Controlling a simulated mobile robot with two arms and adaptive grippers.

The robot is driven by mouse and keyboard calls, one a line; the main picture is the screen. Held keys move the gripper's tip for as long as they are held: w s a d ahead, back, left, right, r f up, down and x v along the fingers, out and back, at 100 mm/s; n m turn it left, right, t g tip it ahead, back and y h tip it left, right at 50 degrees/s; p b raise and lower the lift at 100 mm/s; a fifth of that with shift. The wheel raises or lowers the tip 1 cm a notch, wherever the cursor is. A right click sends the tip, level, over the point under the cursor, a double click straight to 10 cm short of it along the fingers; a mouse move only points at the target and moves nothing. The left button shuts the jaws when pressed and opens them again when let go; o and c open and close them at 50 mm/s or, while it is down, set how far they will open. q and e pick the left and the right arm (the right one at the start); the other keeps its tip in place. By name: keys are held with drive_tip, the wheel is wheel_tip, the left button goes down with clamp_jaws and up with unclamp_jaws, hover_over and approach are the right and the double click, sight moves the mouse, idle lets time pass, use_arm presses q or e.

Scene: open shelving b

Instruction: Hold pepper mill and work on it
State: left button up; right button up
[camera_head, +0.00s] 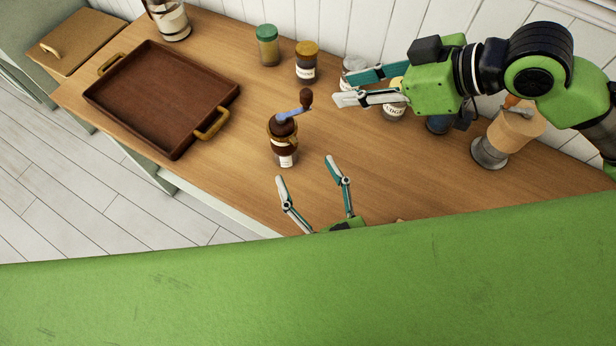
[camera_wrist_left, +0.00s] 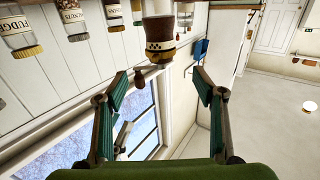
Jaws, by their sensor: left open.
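The pepper mill (camera_head: 284,152) stands upright on the wooden counter, dark brown with a pale label, a blue crank and a brown knob. My left gripper (camera_head: 309,168) is open and empty on the near side of the mill, its fingertips pointing toward it and apart from it. In the left wrist view, the mill (camera_wrist_left: 159,28) appears upside down beyond and between the spread fingers (camera_wrist_left: 161,82). My right gripper (camera_head: 340,88) is open over the back of the counter, up and right of the mill, near some jars. Nothing shows held in it.
A brown tray (camera_head: 160,95) lies to the left, with a board (camera_head: 80,42) beyond. A green-lidded jar (camera_head: 268,47) and a yellow-lidded jar (camera_head: 306,66) stand behind the mill. A tan container (camera_head: 515,127) stands at the right. The counter between mill and tray is clear.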

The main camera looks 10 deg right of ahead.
sight(282, 127)
use_arm(q)
drive_tip(key=x, duration=1.3)
drive_tip(key=shift+w+a, duration=0.1)
drive_tip(key=shift+w, duration=0.05)
drive_tip(key=c, duration=1.7)
